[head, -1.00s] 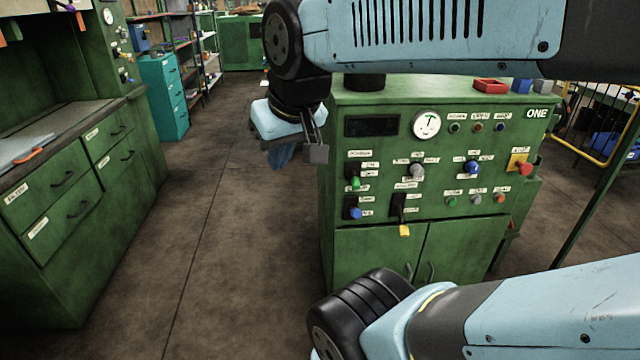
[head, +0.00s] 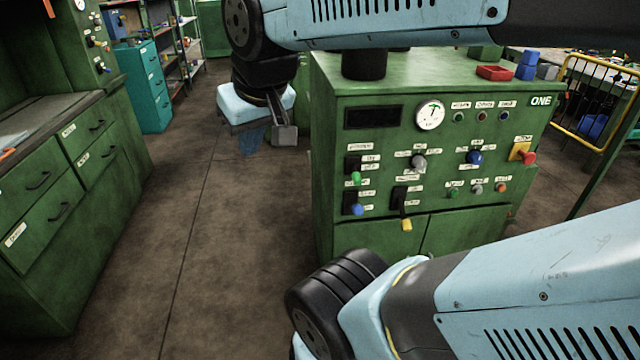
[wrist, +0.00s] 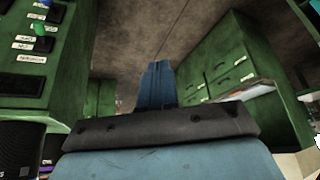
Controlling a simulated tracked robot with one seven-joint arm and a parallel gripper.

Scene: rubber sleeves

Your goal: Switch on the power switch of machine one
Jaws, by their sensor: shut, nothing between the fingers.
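Machine one (head: 450,105) is a green cabinet marked ONE, right of centre in the head view. Its panel has a green-tipped lever (head: 356,179), a blue-tipped lever (head: 357,209) and a yellow-tipped lever (head: 406,225), all pointing down. The labels are too small to read, so I cannot tell which is the power switch. My gripper (head: 252,142) is left of the cabinet, apart from the panel, its blue fingers shut and empty. In the wrist view the shut fingers (wrist: 157,85) point over the floor, and the green-tipped lever (wrist: 44,29) shows at upper left.
A grey knob (head: 419,163), a blue knob (head: 474,158) and a red stop button (head: 528,157) are also on the panel. A green drawer bench (head: 60,190) stands at left. The floor (head: 220,230) between is clear. A yellow rail (head: 585,125) stands at right.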

